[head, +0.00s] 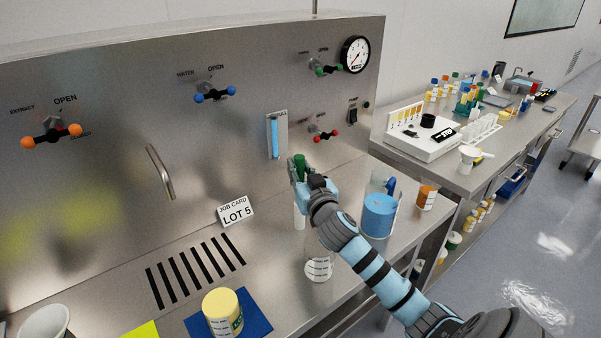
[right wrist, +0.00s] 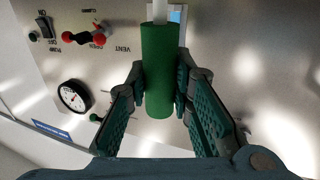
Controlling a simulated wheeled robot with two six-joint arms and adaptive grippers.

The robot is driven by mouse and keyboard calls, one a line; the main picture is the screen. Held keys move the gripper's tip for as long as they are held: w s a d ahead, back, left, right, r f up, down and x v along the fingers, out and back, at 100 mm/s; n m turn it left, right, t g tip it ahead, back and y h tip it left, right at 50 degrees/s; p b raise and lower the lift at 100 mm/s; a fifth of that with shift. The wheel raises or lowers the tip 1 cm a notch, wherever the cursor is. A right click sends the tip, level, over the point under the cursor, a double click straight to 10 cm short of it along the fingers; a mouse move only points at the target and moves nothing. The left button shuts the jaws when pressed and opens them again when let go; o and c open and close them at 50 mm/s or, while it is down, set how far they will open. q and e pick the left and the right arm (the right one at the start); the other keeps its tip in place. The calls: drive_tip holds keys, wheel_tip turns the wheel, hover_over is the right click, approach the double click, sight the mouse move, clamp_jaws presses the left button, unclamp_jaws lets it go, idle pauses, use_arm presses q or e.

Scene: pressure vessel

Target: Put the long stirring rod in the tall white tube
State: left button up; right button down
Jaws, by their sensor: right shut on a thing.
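My right gripper (head: 299,172) is shut on the green handle (right wrist: 158,75) of the stirring rod, above the bench near the back panel. The green top of the rod (head: 301,162) shows above the fingers in the head view. In the right wrist view a thin white shaft (right wrist: 160,12) runs on from the handle. A white upright piece (head: 299,217) shows just below the gripper, partly hidden by my wrist. It looks like the tall white tube, but I cannot tell whether the rod's tip is inside it. My left gripper is not in view.
A clear labelled bottle (head: 318,269) stands below my right forearm. A yellow-lidded jar (head: 222,310) sits on a blue mat (head: 257,325). The job card (head: 235,212) stands left of the gripper.

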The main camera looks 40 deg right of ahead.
drive_tip(key=c, duration=1.4)
unclamp_jaws()
drive_tip(key=v, duration=1.2)
